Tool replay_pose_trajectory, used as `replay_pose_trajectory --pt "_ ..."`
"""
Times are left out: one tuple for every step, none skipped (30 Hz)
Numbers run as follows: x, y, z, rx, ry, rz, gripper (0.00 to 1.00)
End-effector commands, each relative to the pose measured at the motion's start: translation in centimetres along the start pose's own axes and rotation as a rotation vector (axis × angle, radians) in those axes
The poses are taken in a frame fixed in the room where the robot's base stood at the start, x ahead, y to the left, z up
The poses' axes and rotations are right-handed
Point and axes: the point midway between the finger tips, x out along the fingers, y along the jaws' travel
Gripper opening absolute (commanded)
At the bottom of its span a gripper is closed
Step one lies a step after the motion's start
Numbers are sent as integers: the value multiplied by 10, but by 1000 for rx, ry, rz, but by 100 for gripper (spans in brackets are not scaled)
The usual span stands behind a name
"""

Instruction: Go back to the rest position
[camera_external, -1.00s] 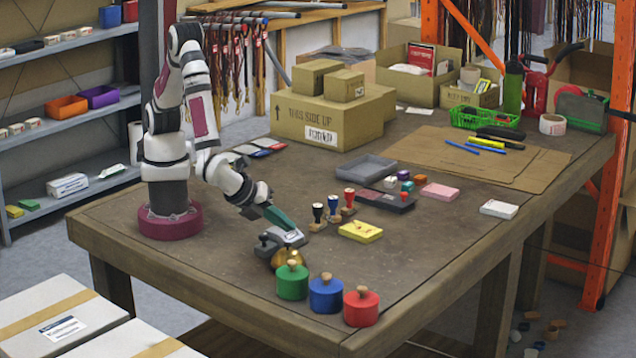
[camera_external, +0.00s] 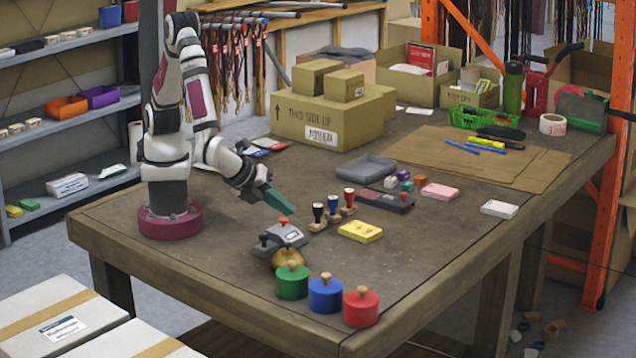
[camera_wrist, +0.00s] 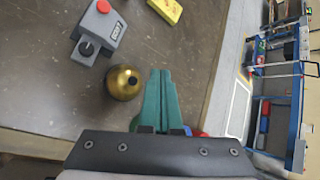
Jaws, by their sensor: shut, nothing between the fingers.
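My gripper (camera_external: 283,205) has teal fingers and is shut and empty. In the wrist view the closed fingers (camera_wrist: 160,90) point over the table. The grey device (camera_wrist: 99,32) shows there at the upper left, with a small display. A brass dome (camera_wrist: 124,83) lies left of the fingers; in the external view it is in front of the device (camera_external: 286,256).
Green (camera_external: 292,284), blue (camera_external: 326,295) and red (camera_external: 361,307) knobbed pots stand at the table's front. Stamps, such as one with a red handle (camera_external: 349,197), stand right of my gripper near a yellow box (camera_external: 360,232). Cardboard boxes (camera_external: 333,118) stand behind.

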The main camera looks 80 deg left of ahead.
Motion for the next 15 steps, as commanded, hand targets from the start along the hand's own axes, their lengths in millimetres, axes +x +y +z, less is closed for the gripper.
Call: replay_pose_trajectory --pt "0 0 0 0 0 0 0" --pt "0 0 0 0 0 0 0" --pt "0 0 0 0 0 0 0" --pt "0 0 0 0 0 0 0" --pt "0 0 2 -4 -2 3 0" --pt "2 -1 9 -22 -9 17 0" --pt "4 -2 21 -48 -19 37 0" --pt "6 -3 37 -87 -34 68 0" --pt "10 -2 67 -160 -61 125 0" --pt "13 1 95 -228 -84 179 0" --pt "14 8 124 -306 -107 241 0" --pt "13 23 164 -418 -135 330 0" --pt "10 38 192 -506 -152 398 0" --pt "5 55 216 -597 -164 466 0" --pt "-5 80 243 -725 -172 552 0"
